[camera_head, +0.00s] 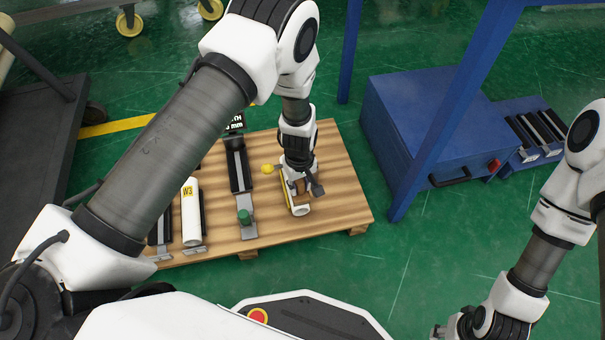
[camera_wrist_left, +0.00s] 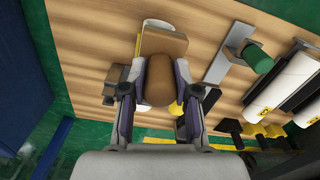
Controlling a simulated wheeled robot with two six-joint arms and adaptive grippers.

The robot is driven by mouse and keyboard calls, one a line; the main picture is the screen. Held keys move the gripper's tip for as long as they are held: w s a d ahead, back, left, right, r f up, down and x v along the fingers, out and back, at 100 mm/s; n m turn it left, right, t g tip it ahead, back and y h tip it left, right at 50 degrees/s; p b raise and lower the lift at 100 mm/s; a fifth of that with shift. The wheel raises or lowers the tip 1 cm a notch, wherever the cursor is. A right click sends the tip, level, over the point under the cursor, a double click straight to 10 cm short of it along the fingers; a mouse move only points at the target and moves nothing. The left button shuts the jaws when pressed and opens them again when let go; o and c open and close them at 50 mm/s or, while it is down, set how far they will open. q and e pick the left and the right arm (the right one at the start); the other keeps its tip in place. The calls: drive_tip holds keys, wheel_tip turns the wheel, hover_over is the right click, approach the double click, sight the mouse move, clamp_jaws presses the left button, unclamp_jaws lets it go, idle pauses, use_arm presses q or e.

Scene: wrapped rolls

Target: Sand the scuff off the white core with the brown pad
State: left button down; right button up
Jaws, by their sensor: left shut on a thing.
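My left gripper (camera_head: 298,196) points down over the right part of the wooden pallet (camera_head: 345,190). In the left wrist view its fingers (camera_wrist_left: 160,95) are shut on the brown pad (camera_wrist_left: 160,78), which has a rounded face. A short white core (camera_head: 301,209) shows just below the gripper, mostly hidden by it. In the left wrist view, a pale edge of it (camera_wrist_left: 152,22) shows beyond the pad. I cannot tell whether pad and core touch, and no scuff can be made out. My right gripper (camera_head: 462,326) is at the lower right, small and partly cut off, away from the pallet.
A white roll marked W3 (camera_head: 190,205) lies left on the pallet. A dark holder (camera_head: 238,168) with a green knob (camera_head: 244,216) stands between it and my left gripper. A blue cabinet (camera_head: 410,110) and blue post (camera_head: 445,120) stand right of the pallet.

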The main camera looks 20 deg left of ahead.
use_arm(q)
drive_tip(key=shift+r+p, duration=0.85)
drive_tip(key=shift+r, duration=0.4)
